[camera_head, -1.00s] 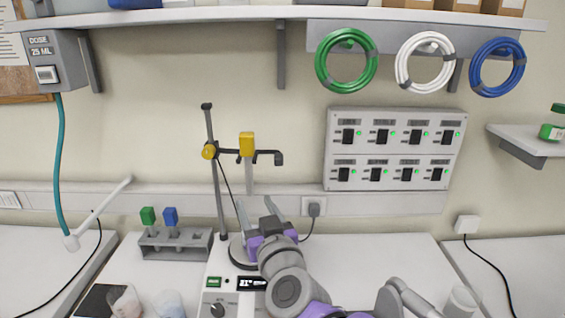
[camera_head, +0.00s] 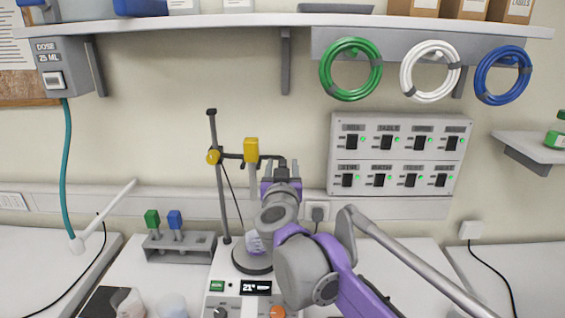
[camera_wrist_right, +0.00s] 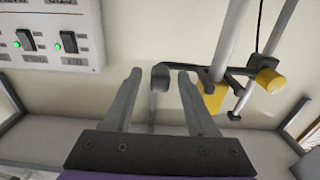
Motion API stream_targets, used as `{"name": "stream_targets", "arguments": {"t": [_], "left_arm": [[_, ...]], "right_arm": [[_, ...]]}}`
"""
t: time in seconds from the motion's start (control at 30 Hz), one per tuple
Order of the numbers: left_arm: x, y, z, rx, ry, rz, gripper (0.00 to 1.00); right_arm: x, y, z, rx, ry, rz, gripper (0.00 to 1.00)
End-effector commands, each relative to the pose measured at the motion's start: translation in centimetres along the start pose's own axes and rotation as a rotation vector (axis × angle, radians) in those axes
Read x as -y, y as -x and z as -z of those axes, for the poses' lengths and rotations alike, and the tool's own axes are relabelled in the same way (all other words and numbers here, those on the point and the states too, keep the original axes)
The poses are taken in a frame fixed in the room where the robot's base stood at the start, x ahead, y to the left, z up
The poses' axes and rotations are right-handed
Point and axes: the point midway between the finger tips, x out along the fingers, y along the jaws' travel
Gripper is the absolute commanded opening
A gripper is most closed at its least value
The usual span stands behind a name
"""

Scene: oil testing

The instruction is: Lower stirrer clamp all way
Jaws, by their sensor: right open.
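The stirrer clamp (camera_head: 233,156) is a dark horizontal arm on an upright grey rod (camera_head: 219,190), high up. It has a yellow knob (camera_head: 213,157) at the rod, a yellow block (camera_head: 251,150) on a thin pale shaft, and a bent right end. My right gripper (camera_head: 281,170) is at that right end; its fingers are partly hidden in the head view. In the right wrist view, the open fingers (camera_wrist_right: 160,74) stand either side of the clamp's grey end piece (camera_wrist_right: 159,82), with gaps on both sides. My left gripper is not in view.
Below the clamp is a stirrer base with a dark round plate (camera_head: 240,265) and a small display (camera_head: 256,287). A grey rack (camera_head: 180,248) with green- and blue-topped items stands left. A switch panel (camera_head: 398,155) is on the wall to the right.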

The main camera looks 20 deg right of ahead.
Motion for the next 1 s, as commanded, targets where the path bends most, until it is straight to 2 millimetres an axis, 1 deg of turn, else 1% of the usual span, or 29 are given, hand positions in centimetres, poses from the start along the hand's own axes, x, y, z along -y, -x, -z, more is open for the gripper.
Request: {"name": "stream_targets", "arguments": {"t": [0.03,0.13,0.4,0.47,0.5,0.57,0.7,0.73,1.0], "left_arm": [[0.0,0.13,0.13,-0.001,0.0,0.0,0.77],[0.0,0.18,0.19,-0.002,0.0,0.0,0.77],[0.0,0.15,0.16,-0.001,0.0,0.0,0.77],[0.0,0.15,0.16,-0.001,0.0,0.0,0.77],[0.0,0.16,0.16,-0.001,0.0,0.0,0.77],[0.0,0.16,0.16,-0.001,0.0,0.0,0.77],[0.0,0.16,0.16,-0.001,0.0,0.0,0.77],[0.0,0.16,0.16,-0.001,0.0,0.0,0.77],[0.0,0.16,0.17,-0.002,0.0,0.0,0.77]], "right_arm": [[-0.05,-0.47,0.07,-0.001,0.0,-0.001,0.57],[-0.03,-0.88,0.0,0.0,0.0,-0.001,0.57],[0.0,-0.97,-0.08,0.0,0.0,0.0,0.57],[0.0,-0.96,-0.07,0.0,0.0,0.0,0.47],[0.0,-0.96,-0.07,0.0,0.0,0.0,0.4],[0.0,-0.95,-0.07,0.0,0.0,0.0,0.29],[0.0,-0.95,-0.06,0.0,0.0,0.0,0.04],[0.0,-0.94,-0.06,0.0,0.0,0.0,0.0],[-0.01,-0.94,-0.05,0.0,0.0,0.0,0.0]]}}
